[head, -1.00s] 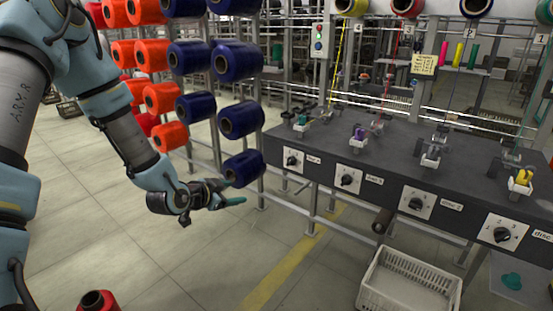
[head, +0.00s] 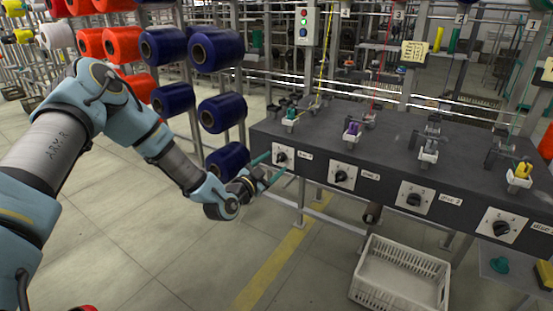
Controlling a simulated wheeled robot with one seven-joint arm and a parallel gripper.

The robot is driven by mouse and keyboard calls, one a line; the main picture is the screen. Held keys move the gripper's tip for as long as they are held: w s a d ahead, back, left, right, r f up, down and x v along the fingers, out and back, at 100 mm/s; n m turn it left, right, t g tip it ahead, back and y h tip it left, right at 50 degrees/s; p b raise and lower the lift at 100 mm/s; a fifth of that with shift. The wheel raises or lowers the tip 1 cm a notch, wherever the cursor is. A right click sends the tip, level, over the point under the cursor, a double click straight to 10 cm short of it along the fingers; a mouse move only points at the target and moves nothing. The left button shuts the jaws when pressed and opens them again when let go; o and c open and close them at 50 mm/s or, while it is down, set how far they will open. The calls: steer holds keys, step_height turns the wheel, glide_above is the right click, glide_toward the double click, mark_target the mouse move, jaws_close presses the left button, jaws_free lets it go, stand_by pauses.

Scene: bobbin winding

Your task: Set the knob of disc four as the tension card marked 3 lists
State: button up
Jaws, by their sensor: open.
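The leftmost dial plate, with a black knob (head: 281,157) and a small label (head: 305,155) that seems to read disc 4, is on the front of the dark machine bench (head: 390,150). My gripper (head: 271,168) is open, its teal fingers at the left and below the knob, apart from each other. I cannot tell whether they touch it. A yellowish card (head: 421,51) with handwriting hangs on a post at the back right. Its writing is too small to read.
More knobs sit to the right: disc 3 (head: 341,176), disc 2 (head: 413,199) and disc 1 (head: 501,228). Blue spools (head: 222,113) stand on a rack left of the bench.

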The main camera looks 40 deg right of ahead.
steer(key=shift+x, duration=1.25)
steer(key=shift+c, duration=0.4)
jaws_close()
